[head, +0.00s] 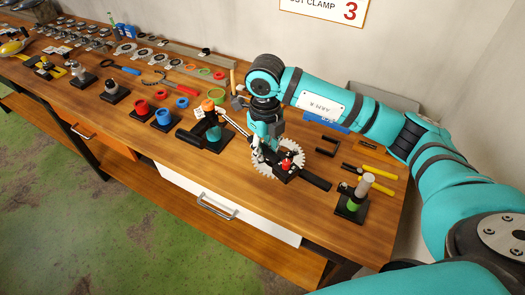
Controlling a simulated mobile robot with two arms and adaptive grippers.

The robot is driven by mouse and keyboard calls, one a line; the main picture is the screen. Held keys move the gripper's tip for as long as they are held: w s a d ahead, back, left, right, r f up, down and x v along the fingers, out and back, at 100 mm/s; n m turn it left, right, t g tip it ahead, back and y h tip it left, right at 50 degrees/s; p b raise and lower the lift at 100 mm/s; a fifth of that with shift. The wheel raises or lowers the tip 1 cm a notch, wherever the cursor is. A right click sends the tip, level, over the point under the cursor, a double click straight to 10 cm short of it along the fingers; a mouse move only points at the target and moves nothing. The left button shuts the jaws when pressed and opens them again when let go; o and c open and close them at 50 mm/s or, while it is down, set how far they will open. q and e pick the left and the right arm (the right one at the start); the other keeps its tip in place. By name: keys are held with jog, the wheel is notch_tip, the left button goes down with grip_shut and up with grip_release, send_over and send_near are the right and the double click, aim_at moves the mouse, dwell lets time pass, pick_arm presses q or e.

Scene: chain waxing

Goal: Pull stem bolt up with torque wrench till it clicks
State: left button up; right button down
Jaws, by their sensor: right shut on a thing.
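My right gripper (264,158) points down over the bench, beside a large toothed silver disc. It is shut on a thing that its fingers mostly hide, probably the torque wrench. I cannot make out the stem bolt for sure. My left gripper is out of view.
The toothed disc (296,151) lies on the wooden bench (150,140). Many parts line the back.

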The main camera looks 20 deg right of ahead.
jog(key=shift+r+p, duration=1.35)
jog(key=shift+r, duration=1.2)
jog(key=shift+d, duration=0.1)
